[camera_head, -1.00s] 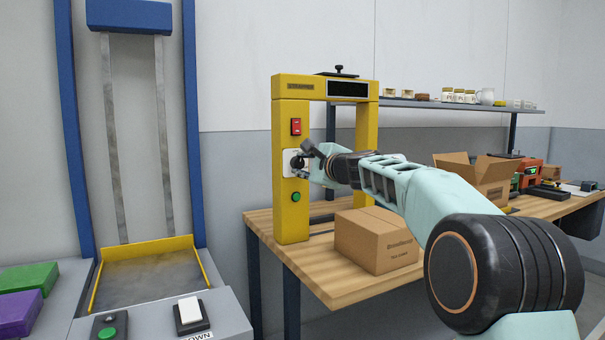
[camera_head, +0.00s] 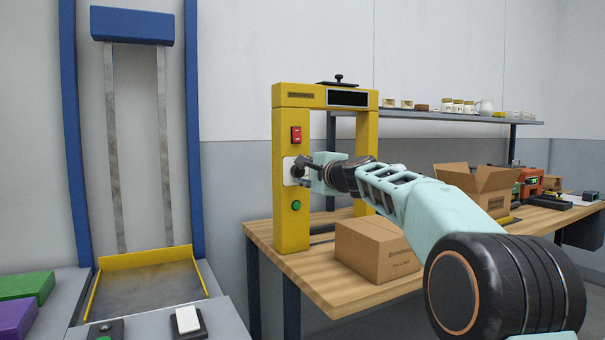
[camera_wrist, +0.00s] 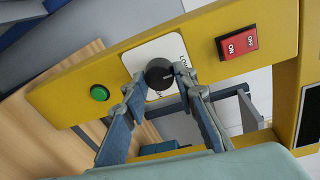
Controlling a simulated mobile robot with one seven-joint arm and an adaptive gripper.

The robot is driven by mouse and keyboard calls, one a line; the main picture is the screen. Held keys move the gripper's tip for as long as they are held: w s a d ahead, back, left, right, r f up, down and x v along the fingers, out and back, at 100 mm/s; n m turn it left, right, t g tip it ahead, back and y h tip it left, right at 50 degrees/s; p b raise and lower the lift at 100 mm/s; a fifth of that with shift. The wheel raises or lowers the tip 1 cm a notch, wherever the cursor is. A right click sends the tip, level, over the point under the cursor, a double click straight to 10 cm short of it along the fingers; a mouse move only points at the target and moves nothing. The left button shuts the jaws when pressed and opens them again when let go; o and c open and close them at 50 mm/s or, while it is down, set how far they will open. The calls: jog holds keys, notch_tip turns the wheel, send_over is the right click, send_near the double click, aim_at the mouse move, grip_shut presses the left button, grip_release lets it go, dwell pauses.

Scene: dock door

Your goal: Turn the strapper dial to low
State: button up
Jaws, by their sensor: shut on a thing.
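The yellow strapper (camera_head: 291,226) stands on the wooden workbench. Its black dial (camera_wrist: 159,74) sits on a white plate (camera_wrist: 143,53) on the post, between a red on/off switch (camera_wrist: 237,42) and a green button (camera_wrist: 99,93). In the wrist view my gripper (camera_wrist: 158,80) has one finger on each side of the dial and is shut on it. In the head view my gripper (camera_head: 303,169) is at the post's front, and it hides part of the dial and plate. The plate's lettering is partly covered, so the dial's setting cannot be read.
A closed cardboard box (camera_head: 375,250) sits on the workbench (camera_head: 330,290) right of the post, below my arm. An open carton (camera_head: 474,190) stands farther right. A shelf (camera_head: 450,116) with jars runs behind. A blue-framed lift with a yellow-edged platform (camera_head: 150,285) stands at left.

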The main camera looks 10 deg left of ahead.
jog(key=o, duration=1.2)
jog(key=shift+c, duration=0.2)
jog(key=shift+s+d+r, duration=0.15)
jog(key=shift+s+d, duration=0.25)
jog(key=shift+s, duration=0.05)
jog(key=f+v, duration=0.1)
jog(key=v, duration=0.9)
jog(key=shift+s+r, duration=0.45)
jog(key=shift+r, duration=0.1)
jog(key=shift+d, duration=0.15)
